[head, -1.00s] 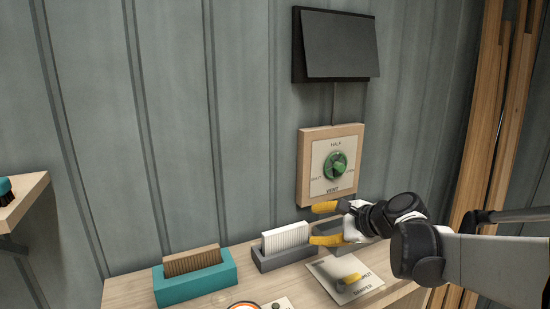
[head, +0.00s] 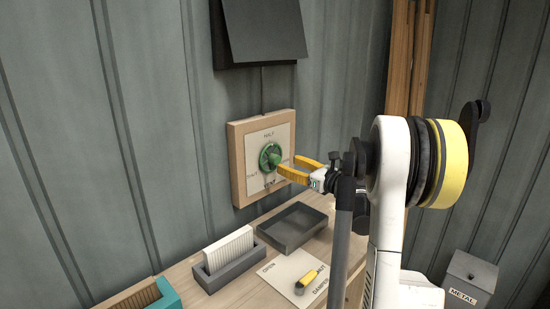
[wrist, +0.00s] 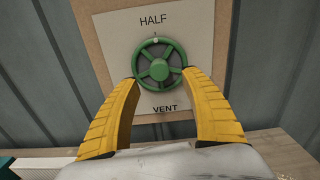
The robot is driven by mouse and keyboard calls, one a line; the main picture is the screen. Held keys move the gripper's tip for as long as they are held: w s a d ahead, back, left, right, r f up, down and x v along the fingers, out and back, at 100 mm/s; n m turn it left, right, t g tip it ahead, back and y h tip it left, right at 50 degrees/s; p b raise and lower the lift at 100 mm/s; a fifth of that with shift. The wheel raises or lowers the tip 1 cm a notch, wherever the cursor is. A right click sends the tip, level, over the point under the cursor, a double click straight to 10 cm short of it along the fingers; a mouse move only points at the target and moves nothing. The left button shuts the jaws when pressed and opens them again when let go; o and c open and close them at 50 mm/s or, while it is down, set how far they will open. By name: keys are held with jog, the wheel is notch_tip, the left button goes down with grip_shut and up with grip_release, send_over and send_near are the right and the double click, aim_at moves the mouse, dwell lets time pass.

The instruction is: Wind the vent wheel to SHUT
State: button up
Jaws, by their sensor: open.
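The green vent wheel (head: 267,152) is mounted on a pale plate on a wooden wall board (head: 237,180). It also shows in the wrist view (wrist: 158,72), where a small pale mark sits at its top, under the word HALF. VENT is printed below it. My gripper (head: 277,165) has yellow fingers and is open. In the wrist view the gripper's fingertips (wrist: 159,77) are at the left and right edges of the wheel's rim. I cannot tell whether they touch it. The SHUT label is hard to read in the head view and hidden in the wrist view.
A dark box (head: 262,30) hangs above the board.

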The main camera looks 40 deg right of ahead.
aim_at(278, 161)
jog(key=w, duration=0.4)
jog(key=w+p, duration=0.1)
jog(key=w, duration=0.1)
jog(key=shift+w+a, duration=0.15)
jog(key=shift+a, duration=0.15)
grip_shut()
